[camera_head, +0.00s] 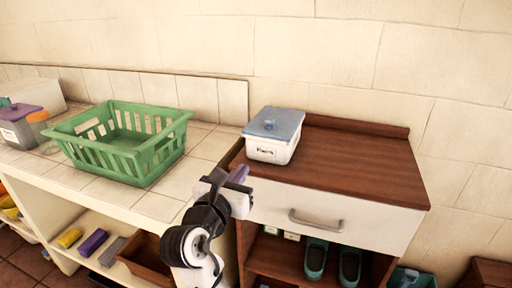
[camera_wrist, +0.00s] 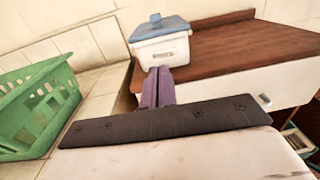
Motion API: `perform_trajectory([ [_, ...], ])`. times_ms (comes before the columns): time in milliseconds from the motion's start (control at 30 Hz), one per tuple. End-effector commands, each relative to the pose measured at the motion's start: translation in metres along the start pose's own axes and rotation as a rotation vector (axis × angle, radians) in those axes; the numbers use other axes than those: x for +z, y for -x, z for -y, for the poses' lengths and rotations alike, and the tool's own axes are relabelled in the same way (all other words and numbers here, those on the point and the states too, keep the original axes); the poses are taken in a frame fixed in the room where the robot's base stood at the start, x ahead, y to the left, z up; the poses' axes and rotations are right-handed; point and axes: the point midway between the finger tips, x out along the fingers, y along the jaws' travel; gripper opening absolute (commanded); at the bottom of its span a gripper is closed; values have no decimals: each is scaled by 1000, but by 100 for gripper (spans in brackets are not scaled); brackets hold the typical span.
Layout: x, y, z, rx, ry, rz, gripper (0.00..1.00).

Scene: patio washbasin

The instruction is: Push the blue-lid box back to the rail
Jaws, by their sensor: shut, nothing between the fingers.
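The blue-lid box (camera_head: 273,135) is white with a blue lid and a dark label on its front. It stands upright at the left end of the brown wooden cabinet top (camera_head: 350,159). The wooden rail (camera_head: 357,125) runs along the back edge of that top. My gripper (camera_head: 239,174) is shut and empty, in front of the box and a little to its left. In the wrist view, the purple fingertips (camera_wrist: 158,72) point at the lower front of the box (camera_wrist: 160,45); I cannot tell whether they touch it.
A green basket (camera_head: 112,168) stands on the tiled counter (camera_head: 205,149) to the left. A purple-lidded container (camera_head: 18,126) is further left. The cabinet's white drawer (camera_head: 370,224) has a grey handle. The cabinet top right of the box is clear.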

Motion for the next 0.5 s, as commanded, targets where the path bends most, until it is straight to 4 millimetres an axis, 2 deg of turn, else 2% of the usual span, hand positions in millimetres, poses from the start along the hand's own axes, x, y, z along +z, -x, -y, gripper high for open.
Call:
perform_trajectory([
  [500,3,-102,0,1,-2,1,0],
])
